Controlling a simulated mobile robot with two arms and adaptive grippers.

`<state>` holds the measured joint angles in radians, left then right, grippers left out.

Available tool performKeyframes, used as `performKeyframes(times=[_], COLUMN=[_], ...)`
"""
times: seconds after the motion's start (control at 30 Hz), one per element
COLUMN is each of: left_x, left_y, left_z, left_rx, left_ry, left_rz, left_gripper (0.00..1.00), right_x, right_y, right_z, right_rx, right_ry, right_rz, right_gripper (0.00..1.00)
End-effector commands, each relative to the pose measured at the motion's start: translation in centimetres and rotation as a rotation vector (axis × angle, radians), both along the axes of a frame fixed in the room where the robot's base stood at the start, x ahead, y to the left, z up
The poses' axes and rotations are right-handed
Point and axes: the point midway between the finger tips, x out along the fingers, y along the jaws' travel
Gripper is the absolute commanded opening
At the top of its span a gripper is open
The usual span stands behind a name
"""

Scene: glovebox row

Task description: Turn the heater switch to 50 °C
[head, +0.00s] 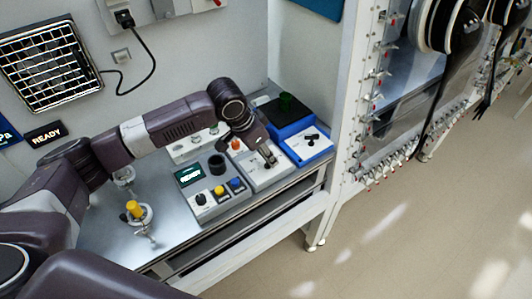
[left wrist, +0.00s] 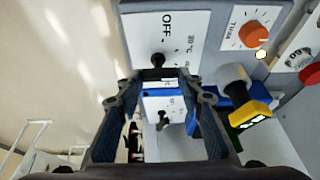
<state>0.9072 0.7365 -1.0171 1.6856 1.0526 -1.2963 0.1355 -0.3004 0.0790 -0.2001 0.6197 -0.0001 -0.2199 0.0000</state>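The heater switch is a black knob (left wrist: 157,60) on a white panel (left wrist: 135,28) marked "OFF" and "20 °C" in the left wrist view. No 50 °C mark can be read. My left gripper (left wrist: 158,76) is open, its two fingers apart with the knob showing between their tips. Whether they touch the knob I cannot tell. In the head view my left gripper (head: 272,160) is over the white panel (head: 262,182) and hides its knob. My right gripper is out of view.
A blue device (head: 300,152) with a black knob (head: 311,137) stands just right of the gripper. An orange knob (head: 236,145) is close on the left. A control box (head: 207,212) with coloured buttons and a yellow-topped fixture (head: 134,209) are further left.

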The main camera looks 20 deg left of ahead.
Motion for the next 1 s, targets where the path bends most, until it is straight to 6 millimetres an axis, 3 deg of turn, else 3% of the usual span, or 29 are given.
performKeyframes(times=[0.1, 0.47, 1.0], left_x=[0.0, 0.1, 0.4], left_y=[0.0, 0.1, 0.0], left_z=[0.0, 0.3, 0.1], left_rx=[0.0, 0.0, -0.004], left_ry=[0.0, 0.0, -0.001], left_rz=[0.0, -0.075, -0.465], left_gripper=[0.1, 0.1, 0.1], right_x=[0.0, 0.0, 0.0], right_y=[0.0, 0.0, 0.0], right_z=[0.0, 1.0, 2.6], right_rx=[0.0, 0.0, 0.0], right_ry=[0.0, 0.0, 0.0], right_rz=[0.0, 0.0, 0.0], right_gripper=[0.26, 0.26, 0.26])
